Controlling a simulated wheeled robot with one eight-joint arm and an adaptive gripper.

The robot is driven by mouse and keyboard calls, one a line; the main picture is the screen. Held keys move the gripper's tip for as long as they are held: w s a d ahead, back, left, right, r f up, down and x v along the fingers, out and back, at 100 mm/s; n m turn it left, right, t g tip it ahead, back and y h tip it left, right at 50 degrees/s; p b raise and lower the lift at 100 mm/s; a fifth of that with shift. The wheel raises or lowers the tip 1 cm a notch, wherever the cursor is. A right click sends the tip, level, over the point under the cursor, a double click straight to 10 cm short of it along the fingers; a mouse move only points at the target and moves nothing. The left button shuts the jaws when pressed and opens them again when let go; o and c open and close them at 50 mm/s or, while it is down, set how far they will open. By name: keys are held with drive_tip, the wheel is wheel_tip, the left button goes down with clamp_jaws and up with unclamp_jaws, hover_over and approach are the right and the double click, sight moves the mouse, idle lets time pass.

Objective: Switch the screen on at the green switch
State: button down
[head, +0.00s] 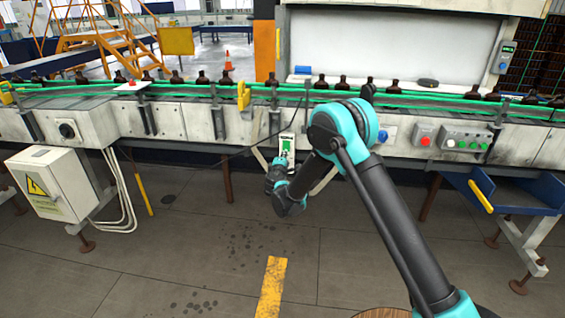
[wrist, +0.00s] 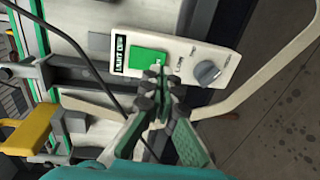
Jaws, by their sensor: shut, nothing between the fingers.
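The green switch (wrist: 148,61) is a square rocker on a white control box (wrist: 196,50) with a grey knob (wrist: 207,72) to its right. Part of a label reading "LIGHT" shows at the box's left end. My gripper (wrist: 158,74) is shut and empty, its fingertips over the lower right edge of the green switch. I cannot tell whether they touch it. In the head view, the box (head: 287,142) hangs on the conveyor's front, with my gripper (head: 279,164) just below it. A large pale panel (head: 390,48), likely the screen, stands behind the conveyor; it looks plain and unlit.
Amber bottles (head: 340,82) stand along the green-railed conveyor (head: 180,112). A button panel (head: 466,139) and a red button (head: 425,135) sit to the right. A dark cable (wrist: 70,42) runs beside the box. A yellow bracket (wrist: 28,132) is at left. The floor in front is clear.

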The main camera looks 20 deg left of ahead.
sight(286, 150)
drive_tip(key=shift+x, duration=1.55)
drive_tip(key=shift+w+a+f, duration=0.1)
drive_tip(key=shift+w+f, duration=0.05)
drive_tip(key=shift+w, duration=0.2)
